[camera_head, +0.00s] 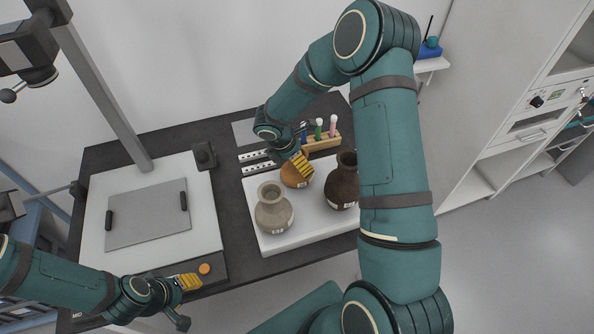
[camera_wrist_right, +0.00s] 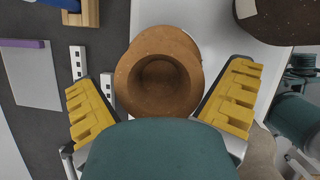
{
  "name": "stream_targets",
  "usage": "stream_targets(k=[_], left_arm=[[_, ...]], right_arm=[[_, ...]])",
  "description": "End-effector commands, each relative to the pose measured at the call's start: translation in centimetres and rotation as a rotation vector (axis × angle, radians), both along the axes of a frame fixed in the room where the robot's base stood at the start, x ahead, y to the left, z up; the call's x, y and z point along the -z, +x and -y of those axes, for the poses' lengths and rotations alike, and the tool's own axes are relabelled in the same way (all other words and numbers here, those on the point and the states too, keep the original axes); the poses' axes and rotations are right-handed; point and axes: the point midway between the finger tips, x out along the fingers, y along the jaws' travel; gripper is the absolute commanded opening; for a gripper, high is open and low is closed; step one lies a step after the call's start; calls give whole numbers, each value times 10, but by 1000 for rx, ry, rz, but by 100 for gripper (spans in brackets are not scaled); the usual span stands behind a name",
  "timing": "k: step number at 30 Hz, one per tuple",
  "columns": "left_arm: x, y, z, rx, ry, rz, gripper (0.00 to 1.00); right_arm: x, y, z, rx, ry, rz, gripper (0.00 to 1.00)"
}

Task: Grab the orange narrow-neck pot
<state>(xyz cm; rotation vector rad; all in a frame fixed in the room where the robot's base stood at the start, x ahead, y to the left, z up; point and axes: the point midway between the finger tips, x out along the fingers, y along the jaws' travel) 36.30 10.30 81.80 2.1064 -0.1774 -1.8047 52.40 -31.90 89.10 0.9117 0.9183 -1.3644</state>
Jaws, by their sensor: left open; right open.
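The orange narrow-neck pot (camera_head: 292,180) stands upright on a white padded tray (camera_head: 295,240), between a grey-beige pot and a dark brown pot. My right gripper (camera_head: 302,162) is over its top and hides its neck in the head view. In the right wrist view, the orange pot (camera_wrist_right: 150,45) shows its round mouth between the two yellow fingers of the open right gripper (camera_wrist_right: 161,103). A gap shows on both sides, so neither finger appears to touch it. My left gripper (camera_head: 188,283) is open and empty at the front of the table, far from the pot.
The grey-beige pot (camera_head: 273,212) stands close at front left, the dark brown pot (camera_head: 343,188) close at right, partly behind my right arm. A wooden rack (camera_head: 322,142) with coloured tubes is behind. A white stand with a grey plate (camera_head: 147,215) fills the left of the dark table.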

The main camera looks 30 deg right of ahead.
Motion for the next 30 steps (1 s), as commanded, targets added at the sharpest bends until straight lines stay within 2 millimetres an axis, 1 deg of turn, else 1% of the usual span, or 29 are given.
stream_targets(k=[1,3,9,10,11,12,14,15,16,19,30], left_arm=[[1,0,0,0,0,-1,47],[1,0,0,0,0,-1,47],[1,0,0,0,0,-1,47],[1,0,0,0,0,-1,47],[1,0,0,0,0,-1,47],[1,0,0,0,0,-1,47],[1,0,0,0,0,-1,47],[1,0,0,0,0,-1,47],[1,0,0,0,0,-1,47],[1,0,0,0,0,-1,47],[0,0,0,0,0,-1,47]], right_arm=[[5,0,2,0,0,-1,100],[7,0,3,0,0,-1,100],[7,0,3,0,0,0,100],[7,0,3,0,0,0,96],[7,0,3,0,0,0,86],[7,0,3,0,0,0,72],[7,0,3,0,0,0,51],[7,0,3,0,0,0,37],[7,0,3,0,0,0,33],[7,0,3,0,0,0,28],[5,1,3,0,-1,2,28]])
